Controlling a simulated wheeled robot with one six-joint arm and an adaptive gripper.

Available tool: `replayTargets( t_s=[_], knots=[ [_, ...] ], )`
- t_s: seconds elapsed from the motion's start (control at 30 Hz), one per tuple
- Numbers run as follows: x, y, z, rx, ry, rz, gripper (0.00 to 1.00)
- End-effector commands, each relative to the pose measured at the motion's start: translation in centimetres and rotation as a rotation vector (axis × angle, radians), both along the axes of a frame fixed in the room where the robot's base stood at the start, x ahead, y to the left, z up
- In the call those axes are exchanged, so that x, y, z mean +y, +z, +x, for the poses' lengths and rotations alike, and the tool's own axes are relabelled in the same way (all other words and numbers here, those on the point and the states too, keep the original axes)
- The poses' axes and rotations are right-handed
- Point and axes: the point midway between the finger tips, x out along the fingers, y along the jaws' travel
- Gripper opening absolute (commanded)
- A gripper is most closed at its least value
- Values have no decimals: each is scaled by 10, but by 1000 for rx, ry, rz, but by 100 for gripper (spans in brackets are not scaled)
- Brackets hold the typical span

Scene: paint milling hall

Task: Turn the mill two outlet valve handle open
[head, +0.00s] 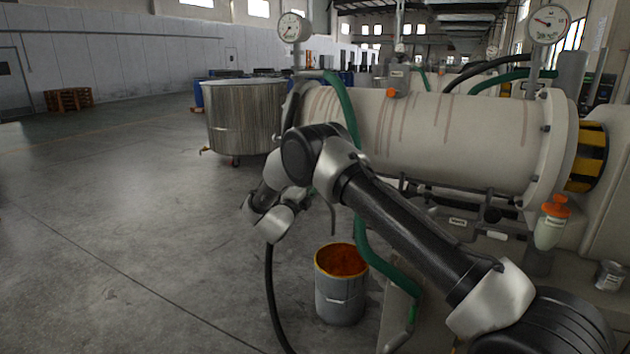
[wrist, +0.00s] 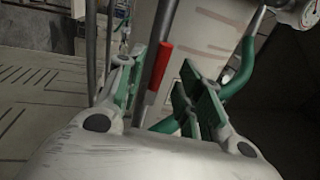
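In the wrist view, my gripper (wrist: 163,88) is open, with a green-padded finger on each side. A bar with a red sleeve (wrist: 159,66) shows in the gap between the fingers; it looks like a valve handle. It leans slightly, and I see no finger clearly touching it. Whether it is fully between the pads or beyond them I cannot tell. In the head view, a cream mill cylinder (head: 450,140) lies behind my arm. My arm hides the outlet area there, and the fingers and handle cannot be made out. No mill number is readable.
A grey bucket with orange-brown contents (head: 340,300) stands on the floor below my arm. Green hoses (head: 345,105) run along the mill. A bottle with an orange cap (head: 550,225) and a can (head: 611,275) stand at right. A steel vat (head: 245,120) stands behind; floor at left is clear.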

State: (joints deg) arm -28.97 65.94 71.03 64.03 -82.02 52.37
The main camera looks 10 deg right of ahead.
Motion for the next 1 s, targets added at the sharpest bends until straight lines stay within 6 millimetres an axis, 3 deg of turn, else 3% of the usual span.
replayTargets(
  t_s=[0.2, 0.43, 0.87, 1.0],
  knots=[
    [29, -10, -38, 2, 3, -1, 36],
    [45, -15, -60, 2, 2, -1, 36],
    [47, -18, -62, 26, 1, -20, 36],
    [72, -53, -40, 225, 135, -69, 36]
  ],
)
